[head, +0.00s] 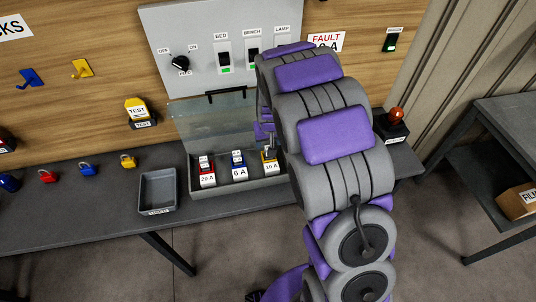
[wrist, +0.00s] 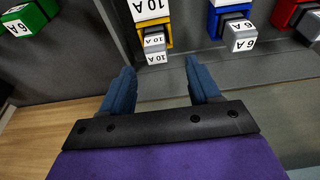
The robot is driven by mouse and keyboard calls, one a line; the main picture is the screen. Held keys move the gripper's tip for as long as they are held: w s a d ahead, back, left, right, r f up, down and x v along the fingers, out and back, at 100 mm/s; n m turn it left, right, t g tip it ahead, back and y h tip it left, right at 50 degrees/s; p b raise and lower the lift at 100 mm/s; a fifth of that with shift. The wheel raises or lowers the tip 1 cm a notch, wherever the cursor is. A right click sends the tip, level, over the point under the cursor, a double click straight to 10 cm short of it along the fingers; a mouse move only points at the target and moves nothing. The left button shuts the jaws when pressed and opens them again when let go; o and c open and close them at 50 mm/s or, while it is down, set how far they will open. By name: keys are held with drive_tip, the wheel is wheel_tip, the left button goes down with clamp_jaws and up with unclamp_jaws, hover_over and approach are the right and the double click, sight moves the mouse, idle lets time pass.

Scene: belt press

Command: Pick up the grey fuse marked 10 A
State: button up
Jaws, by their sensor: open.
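The grey fuse marked 10 A (wrist: 155,44) sits at the yellow holder (wrist: 150,12) in the wrist view, which carries a white 10 A label. In the head view the yellow holder (head: 270,158) is the rightmost of three, close beside my arm. My gripper (wrist: 163,76) is open and empty. Its two blue fingers point toward the fuse, which appears between and just beyond their tips. Contact is not visible. My arm hides most of the gripper in the head view.
Beside it stand a blue 6 A holder (head: 239,160) and a red 20 A holder (head: 206,168), in an open box (head: 235,185) with a raised clear lid (head: 205,120). A green block marked 6 A (wrist: 30,18) lies left in the wrist view. A grey tray (head: 157,192) stands left.

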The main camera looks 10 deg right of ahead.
drive_tip(key=x, duration=0.4)
drive_tip(key=shift+s+d+b, duration=0.1)
drive_tip(key=shift+d+b, duration=0.1)
drive_tip(key=shift+b, duration=0.2)
drive_tip(key=shift+f, duration=0.4)
drive_tip(key=shift+d+r, duration=0.1)
drive_tip(key=shift+c, duration=0.2)
clamp_jaws()
